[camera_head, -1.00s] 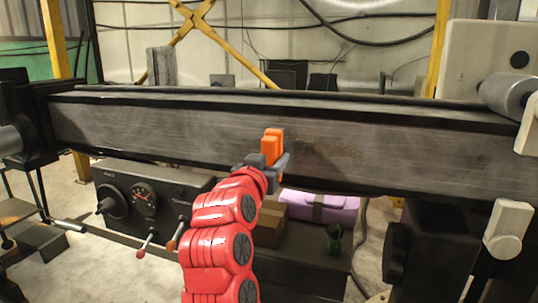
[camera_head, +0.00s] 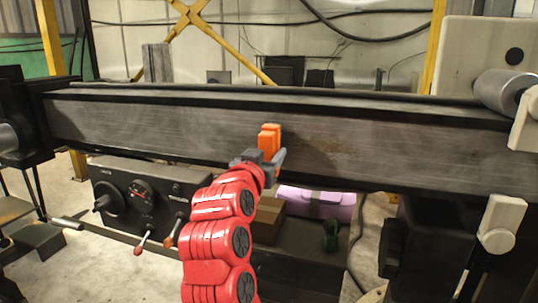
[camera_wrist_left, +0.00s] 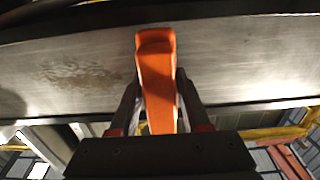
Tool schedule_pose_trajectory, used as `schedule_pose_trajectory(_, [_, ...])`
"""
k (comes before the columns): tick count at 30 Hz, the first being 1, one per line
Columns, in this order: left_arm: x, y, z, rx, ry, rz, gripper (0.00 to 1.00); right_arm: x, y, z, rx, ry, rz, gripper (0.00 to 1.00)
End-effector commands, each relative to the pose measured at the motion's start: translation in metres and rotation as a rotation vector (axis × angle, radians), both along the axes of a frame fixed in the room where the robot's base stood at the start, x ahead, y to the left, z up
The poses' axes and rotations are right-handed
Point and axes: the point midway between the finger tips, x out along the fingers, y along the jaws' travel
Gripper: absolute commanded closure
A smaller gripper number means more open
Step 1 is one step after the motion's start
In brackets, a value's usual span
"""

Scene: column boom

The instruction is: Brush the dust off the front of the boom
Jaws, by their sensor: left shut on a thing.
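The boom (camera_head: 400,150) is a long grey horizontal beam across the head view. Its front face also fills the upper part of the left wrist view (camera_wrist_left: 250,60). A brownish dusty patch shows on it in the wrist view (camera_wrist_left: 85,70), and a faint one shows just right of the brush in the head view. My left gripper (camera_head: 262,160) is shut on an orange brush (camera_head: 268,140), held upright in front of the boom's middle. The brush also shows between the fingers in the wrist view (camera_wrist_left: 156,80). Its bristles are hidden, so I cannot tell if they touch. My right gripper is not in view.
A grey roller (camera_head: 502,90) is at the boom's right end. Yellow posts stand behind.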

Motion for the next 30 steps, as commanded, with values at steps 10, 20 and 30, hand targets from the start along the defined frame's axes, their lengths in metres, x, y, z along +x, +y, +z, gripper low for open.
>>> schedule_pose_trajectory(10, [0.007,-0.003,0.0,0.003,0.001,-0.002,0.98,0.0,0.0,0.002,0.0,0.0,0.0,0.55])
schedule_pose_trajectory(20, [0.012,-0.005,0.0,0.001,0.002,-0.002,0.98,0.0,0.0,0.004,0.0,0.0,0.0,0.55])
schedule_pose_trajectory(30, [0.002,-0.029,-0.002,0.0,-0.003,-0.003,0.98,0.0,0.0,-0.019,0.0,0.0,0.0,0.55])
